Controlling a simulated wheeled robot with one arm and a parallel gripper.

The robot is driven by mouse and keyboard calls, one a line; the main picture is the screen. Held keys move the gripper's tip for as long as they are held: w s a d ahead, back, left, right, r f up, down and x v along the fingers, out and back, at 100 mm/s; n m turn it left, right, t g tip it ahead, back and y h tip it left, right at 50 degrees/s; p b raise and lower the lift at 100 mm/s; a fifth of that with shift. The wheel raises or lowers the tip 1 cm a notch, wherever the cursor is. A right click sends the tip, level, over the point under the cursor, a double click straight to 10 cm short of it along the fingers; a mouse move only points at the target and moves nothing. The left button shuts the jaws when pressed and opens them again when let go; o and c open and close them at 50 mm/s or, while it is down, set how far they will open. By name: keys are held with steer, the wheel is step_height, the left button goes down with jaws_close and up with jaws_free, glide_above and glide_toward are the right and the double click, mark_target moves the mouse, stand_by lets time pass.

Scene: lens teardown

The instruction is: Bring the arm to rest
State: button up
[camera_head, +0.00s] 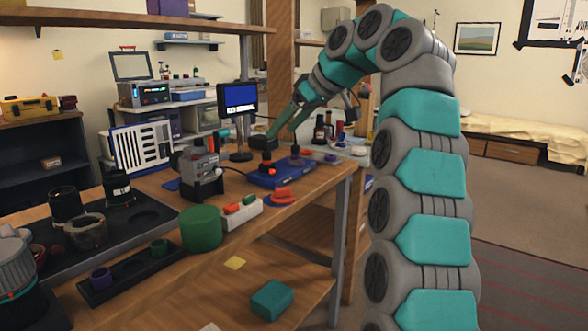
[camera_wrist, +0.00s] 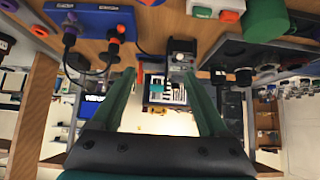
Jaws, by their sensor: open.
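My gripper (camera_head: 280,134) is at the end of my teal and grey arm, which arches up at the right and bends down to the left over the workbench (camera_head: 165,195). Its two green fingers are spread apart. In the head view they hang near the blue plate (camera_head: 290,177) with the dark upright pieces. In the wrist view my gripper (camera_wrist: 160,80) shows wide apart fingers with nothing held between them. That view looks across the bench upside down, with the blue plate (camera_wrist: 95,20) at the upper left.
A green cylinder (camera_head: 201,229) and a white tray (camera_head: 241,214) with coloured blocks are near the bench's front edge. A small monitor (camera_head: 238,99) stands behind the gripper. A dark tray (camera_head: 125,235) with lens parts lies at left. Open floor (camera_head: 520,205) lies at right.

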steer(key=s+d+f+m+g+h, duration=0.2)
steer(key=s+d+f, duration=0.3)
steer(key=s+f, duration=0.7)
steer(key=s+d+f+m+g+h, duration=0.2)
steer(key=s+d+f+m, duration=0.3)
steer(key=s+f, duration=0.7)
steer(key=s+d+f+m+g+h, duration=0.3)
steer(key=s+d+f, duration=0.3)
steer(key=s+f, duration=0.6)
steer(key=s, duration=1)
steer(key=shift+s+d+f+m, duration=0.15)
steer(key=shift+d+f+m, duration=0.1)
steer(key=shift+d+m, duration=0.15)
steer(key=shift+a, duration=0.1)
